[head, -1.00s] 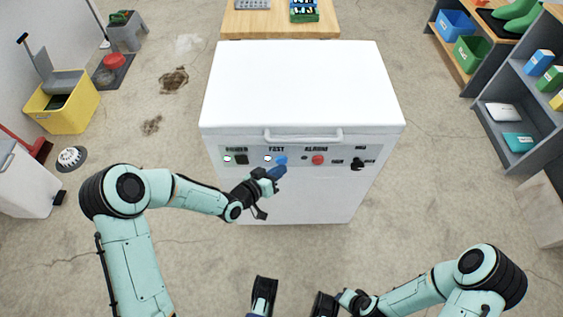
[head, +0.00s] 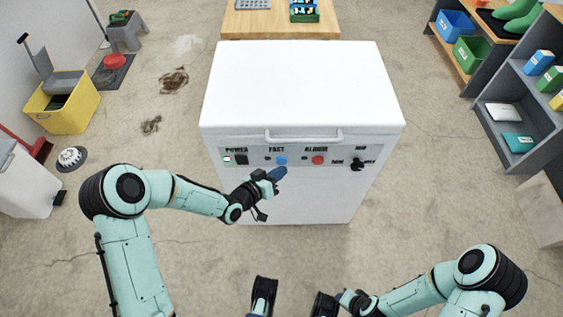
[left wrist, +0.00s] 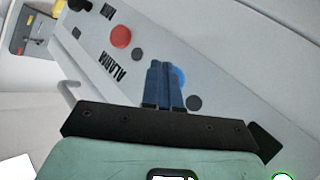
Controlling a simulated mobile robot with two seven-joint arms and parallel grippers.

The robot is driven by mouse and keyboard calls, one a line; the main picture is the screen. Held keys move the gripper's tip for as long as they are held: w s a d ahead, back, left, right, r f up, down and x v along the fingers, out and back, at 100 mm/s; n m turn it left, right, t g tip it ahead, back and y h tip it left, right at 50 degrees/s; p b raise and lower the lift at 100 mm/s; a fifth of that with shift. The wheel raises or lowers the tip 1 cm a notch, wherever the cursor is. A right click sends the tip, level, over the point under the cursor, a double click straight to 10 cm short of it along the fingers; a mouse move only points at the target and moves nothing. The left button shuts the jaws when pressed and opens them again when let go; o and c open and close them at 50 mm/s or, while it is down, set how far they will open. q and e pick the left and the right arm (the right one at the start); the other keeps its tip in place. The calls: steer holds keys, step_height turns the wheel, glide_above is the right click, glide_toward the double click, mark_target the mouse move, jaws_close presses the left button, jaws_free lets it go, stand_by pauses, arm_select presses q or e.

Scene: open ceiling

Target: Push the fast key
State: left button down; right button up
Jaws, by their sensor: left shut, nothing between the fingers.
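The fast key is a round blue button (head: 281,160) under the FAST label on the front panel of a white chest-like machine (head: 300,85). My left gripper (head: 278,173) is shut and empty, its blue fingertips just below and in front of the key. In the left wrist view the blue fingers (left wrist: 163,85) are together and partly cover the blue key (left wrist: 179,76); I cannot tell if they touch it. The small lamp (head: 268,158) left of the key is dark. My right gripper (head: 325,304) is low at the bottom edge, partly cut off, its opening unclear.
The panel also has a lit power lamp (head: 227,159), a black power switch (head: 241,159), a red alarm button (head: 318,160) and a black knob (head: 357,164). A handle (head: 303,136) juts out above the panel. Shelves stand at the right; floor is open on both sides.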

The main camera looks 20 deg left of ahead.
arm_select(q)
steer(key=shift+s+d, duration=0.1)
steer(key=shift+s, duration=0.25)
arm_select(e)
steer(key=shift+r, duration=0.1)
arm_select(q)
steer(key=s+d, duration=0.1)
steer(key=s, duration=0.4)
steer(key=shift+s+d, duration=0.35)
steer(key=shift+s, duration=0.05)
arm_select(e)
steer(key=shift+r, duration=0.3)
